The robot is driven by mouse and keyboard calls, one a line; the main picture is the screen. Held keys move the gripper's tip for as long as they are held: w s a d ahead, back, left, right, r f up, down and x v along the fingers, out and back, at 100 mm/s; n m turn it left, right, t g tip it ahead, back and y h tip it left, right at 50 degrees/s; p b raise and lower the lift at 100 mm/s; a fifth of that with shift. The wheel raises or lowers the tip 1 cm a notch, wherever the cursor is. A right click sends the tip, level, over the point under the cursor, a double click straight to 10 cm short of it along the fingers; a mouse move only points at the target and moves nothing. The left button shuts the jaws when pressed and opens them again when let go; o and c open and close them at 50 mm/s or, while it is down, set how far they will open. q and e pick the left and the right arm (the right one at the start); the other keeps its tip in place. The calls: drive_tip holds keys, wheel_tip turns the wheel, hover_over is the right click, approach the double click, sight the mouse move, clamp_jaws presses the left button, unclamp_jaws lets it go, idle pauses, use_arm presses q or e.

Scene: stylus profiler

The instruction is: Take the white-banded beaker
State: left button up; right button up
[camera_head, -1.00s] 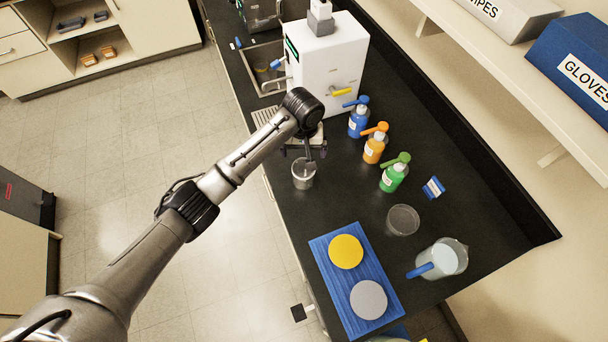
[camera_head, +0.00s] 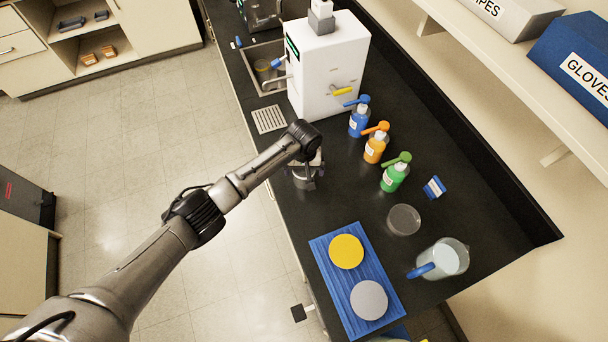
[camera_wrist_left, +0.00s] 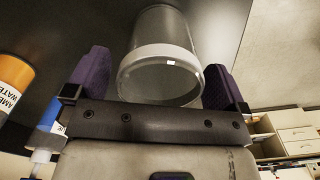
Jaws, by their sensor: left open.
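The white-banded beaker (camera_head: 304,184) stands on the black bench near its left edge, partly hidden by my left gripper (camera_head: 308,172). In the left wrist view, the clear beaker (camera_wrist_left: 172,30) shows a pale band around its rim. There my left gripper (camera_wrist_left: 155,82) is open, with one purple finger pad on each side of the beaker. Whether either pad touches the glass cannot be told. My right gripper is in neither view.
Blue (camera_head: 358,122), orange (camera_head: 375,149) and green (camera_head: 392,178) bottles stand right of the beaker. A white machine (camera_head: 327,65) stands behind. An empty dish (camera_head: 403,220), a pitcher (camera_head: 447,259) and a blue mat (camera_head: 331,286) with two discs are nearer.

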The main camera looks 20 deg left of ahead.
use_arm(q)
drive_tip(key=shift+f, duration=0.7)
drive_tip(key=c, duration=1)
drive_tip(key=shift+c, duration=0.2)
drive_tip(key=shift+r, duration=0.5)
drive_tip(key=s+d+r, duration=0.2)
drive_tip(key=d+r, duration=0.8)
drive_tip(key=d, duration=0.1)
drive_tip(key=shift+s+d, duration=0.15)
drive_tip(key=shift+s, duration=0.2)
